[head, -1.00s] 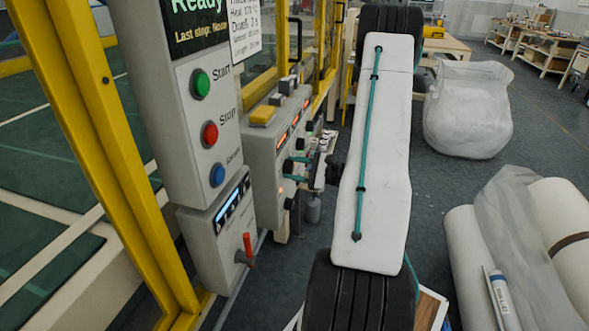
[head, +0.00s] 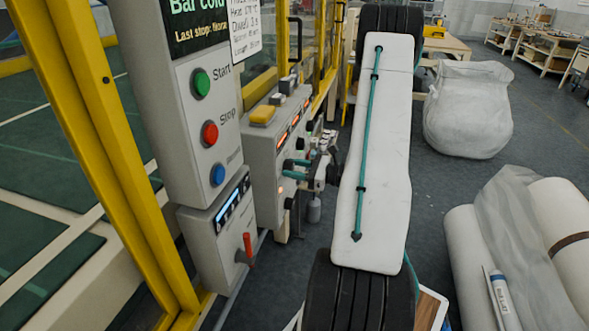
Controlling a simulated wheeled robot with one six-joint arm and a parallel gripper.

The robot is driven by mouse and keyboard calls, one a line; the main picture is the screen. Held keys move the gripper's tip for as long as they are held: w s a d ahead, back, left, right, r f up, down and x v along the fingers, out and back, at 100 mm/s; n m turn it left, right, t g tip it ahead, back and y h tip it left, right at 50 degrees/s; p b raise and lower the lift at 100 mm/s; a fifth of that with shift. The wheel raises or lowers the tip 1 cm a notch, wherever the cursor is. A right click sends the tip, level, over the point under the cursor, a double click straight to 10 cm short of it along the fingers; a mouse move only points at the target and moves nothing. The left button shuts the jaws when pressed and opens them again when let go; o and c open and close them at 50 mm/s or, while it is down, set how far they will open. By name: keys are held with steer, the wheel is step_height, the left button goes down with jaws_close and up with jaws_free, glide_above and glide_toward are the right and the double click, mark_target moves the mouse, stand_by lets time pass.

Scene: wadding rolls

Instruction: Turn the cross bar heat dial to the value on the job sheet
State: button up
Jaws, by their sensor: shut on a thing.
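The heat control box (head: 262,148) stands left of my arm, with several orange-lit displays (head: 292,123) and dark dials on its face. My gripper (head: 291,169), with teal fingers, is at the lower part of this face and shut on a dial there. The dial itself is mostly hidden by the fingers, and its value is too small to read. The job sheet (head: 244,28) is a white paper at the top; its text is too small to read surely. The green-lettered screen (head: 196,18) beside it reads "Bar cold".
A grey panel carries green, red and blue buttons (head: 210,133), with a red-handled switch (head: 247,248) below. Yellow guard posts (head: 100,140) stand at left. White rolls (head: 470,260) and a white bag (head: 468,110) are at right; the floor between is clear.

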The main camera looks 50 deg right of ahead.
stand_by(0.3)
steer(key=o, duration=1)
steer(key=shift+c, duration=0.2)
steer(key=v, duration=0.7)
steer(key=shift+s, duration=0.4)
steer(key=shift+d, duration=0.15)
